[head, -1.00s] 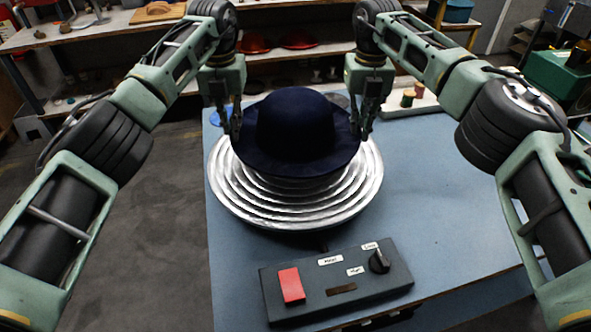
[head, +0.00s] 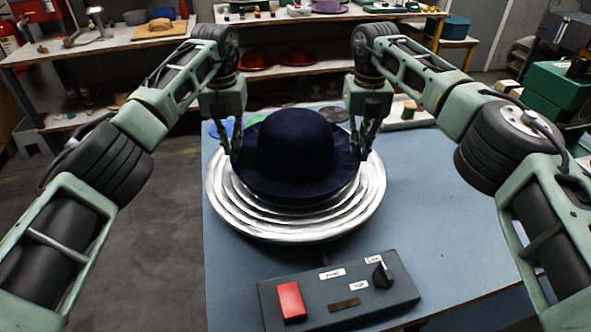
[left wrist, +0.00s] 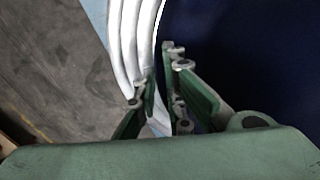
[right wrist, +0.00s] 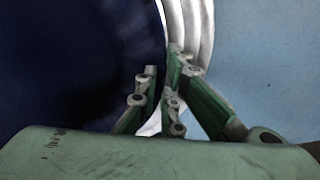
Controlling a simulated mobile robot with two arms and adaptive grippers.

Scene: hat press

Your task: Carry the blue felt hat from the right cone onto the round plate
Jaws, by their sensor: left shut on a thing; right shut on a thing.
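The dark blue felt hat (head: 295,145) is upright, crown up, over the round silver ringed plate (head: 225,205) in the head view. I cannot tell whether its brim touches the plate. My left gripper (head: 235,158) is shut on the left side of the brim. My right gripper (head: 358,153) is shut on the right side of the brim. In the left wrist view the hat (left wrist: 255,60) fills the right side, with the plate rings (left wrist: 130,40) beside the fingers. In the right wrist view the hat (right wrist: 70,60) fills the left side. The hat hides the plate's middle.
A dark control box (head: 340,292) with a red button and a black knob stands in front of the plate. Green and blue discs lie behind the hat. The blue table (head: 450,215) is clear to the right. Shelves (head: 120,48) stand behind.

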